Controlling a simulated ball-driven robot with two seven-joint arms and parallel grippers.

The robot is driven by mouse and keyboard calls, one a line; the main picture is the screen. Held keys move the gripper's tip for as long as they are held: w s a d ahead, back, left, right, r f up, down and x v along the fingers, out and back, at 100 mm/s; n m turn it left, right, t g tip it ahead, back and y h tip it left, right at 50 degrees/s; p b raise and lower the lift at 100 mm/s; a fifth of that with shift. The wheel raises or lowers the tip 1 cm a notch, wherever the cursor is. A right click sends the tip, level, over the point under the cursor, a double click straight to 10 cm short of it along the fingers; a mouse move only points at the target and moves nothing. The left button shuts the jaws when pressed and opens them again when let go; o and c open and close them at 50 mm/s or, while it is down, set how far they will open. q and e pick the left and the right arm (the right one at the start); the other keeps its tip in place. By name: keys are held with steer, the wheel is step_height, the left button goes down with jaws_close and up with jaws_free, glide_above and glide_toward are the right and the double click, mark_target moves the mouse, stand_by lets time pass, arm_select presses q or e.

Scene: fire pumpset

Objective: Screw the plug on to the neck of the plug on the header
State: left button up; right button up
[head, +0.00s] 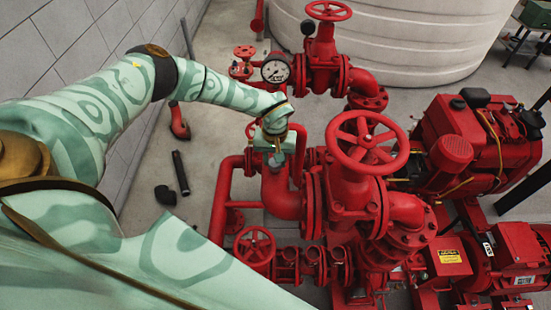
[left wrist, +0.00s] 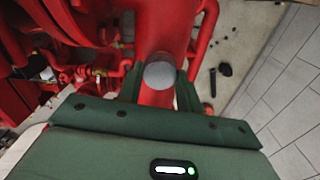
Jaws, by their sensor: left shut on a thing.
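My left gripper (head: 276,158) points down at the top of the thick red header pipe (head: 279,195) in the head view. In the left wrist view its two green fingers (left wrist: 160,90) are shut on a grey round plug (left wrist: 159,72). The plug lies in line with the red header pipe (left wrist: 165,25) behind it. The neck is hidden behind the plug, and I cannot tell whether they touch. My right gripper is not in view.
A pressure gauge (head: 275,71) stands just behind my left wrist. A large red handwheel (head: 367,141) is close on the right, and a smaller handwheel (head: 254,246) is below. Black pipe pieces (head: 180,173) lie on the floor by the grey wall (head: 75,50).

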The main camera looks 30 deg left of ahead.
arm_select(q)
steer(key=m, duration=0.3)
steer(key=shift+f+b, duration=0.1)
steer(key=shift+b, duration=0.2)
steer(key=shift+m, duration=0.5)
steer(key=shift+m, duration=1.2)
steer(key=shift+w+f+m+b, duration=0.1)
steer(key=shift+m+b, duration=1)
steer(key=shift+b, duration=0.05)
